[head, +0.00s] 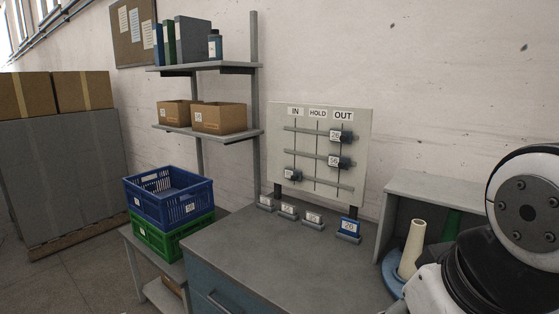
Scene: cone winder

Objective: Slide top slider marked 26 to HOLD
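A pale upright board (362,120) stands at the back of the bench, with IN, HOLD and OUT labels along its top and three horizontal rails. The top slider (347,137), with a white tag that seems to read 26, is at the right end of the top rail, under OUT. The middle slider (345,162) is also under OUT; its tag is hard to read. The bottom slider (295,174) is at the left, under IN. The HOLD column is clear on all rails. My arm shows at the right edge; my gripper is out of view.
The grey bench top (270,250) in front of the board is clear. Small tag stands (288,215) and a blue tag stand (348,229) line its back. A grey open-fronted box (440,188) and a cream cone (412,248) are at right. Blue (170,210) and green crates are at left.

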